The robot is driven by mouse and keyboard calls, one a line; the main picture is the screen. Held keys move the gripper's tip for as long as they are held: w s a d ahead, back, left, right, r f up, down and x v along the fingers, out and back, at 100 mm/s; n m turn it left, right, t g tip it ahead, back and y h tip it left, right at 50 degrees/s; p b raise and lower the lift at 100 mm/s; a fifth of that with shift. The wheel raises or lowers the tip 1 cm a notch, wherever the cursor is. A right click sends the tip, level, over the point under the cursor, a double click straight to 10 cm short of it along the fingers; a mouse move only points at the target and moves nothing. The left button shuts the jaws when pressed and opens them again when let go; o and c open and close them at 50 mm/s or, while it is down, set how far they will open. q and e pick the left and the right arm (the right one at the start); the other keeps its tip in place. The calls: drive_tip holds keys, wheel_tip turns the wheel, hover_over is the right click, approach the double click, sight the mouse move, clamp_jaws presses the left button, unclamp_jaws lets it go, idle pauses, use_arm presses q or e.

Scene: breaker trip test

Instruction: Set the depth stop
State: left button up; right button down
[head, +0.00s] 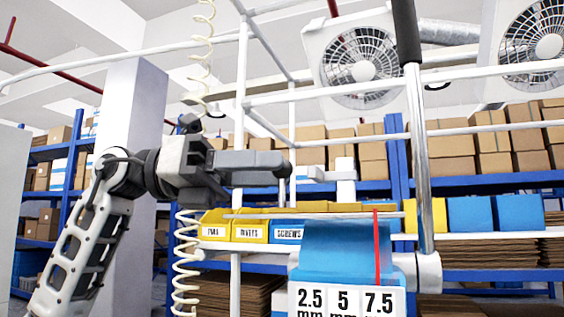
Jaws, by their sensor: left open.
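A white scale plate (345,301) marked 2.5, 5 and 7.5 mm stands at the bottom centre, under a blue housing (335,250). A thin red pointer (377,250) stands upright in front of the housing, above the gap between 5 and 7.5. A chrome lever (420,150) with a black grip (406,32) rises from a white hub (429,272) to the right of the plate. My left gripper (286,165) is open, above and to the left of the housing, apart from pointer and lever. I see nothing between its fingers. My right gripper is not in view.
Yellow and blue labelled bins (249,232) stand in a row behind the housing. White frame tubes (240,110) and a coiled cream hose (184,262) are close to my left arm. Shelves with cartons (455,155) and wall fans (350,62) are farther back.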

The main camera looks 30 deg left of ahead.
use_arm(q)
drive_tip(key=shift+x, duration=1.2)
clamp_jaws()
drive_tip(key=shift+w+v, duration=0.15)
drive_tip(key=shift+v, duration=0.75)
drive_tip(key=shift+w+v, duration=0.2)
drive_tip(key=shift+v, duration=0.7)
unclamp_jaws()
drive_tip(key=v, duration=1.6)
drive_tip(key=shift+b, duration=0.45)
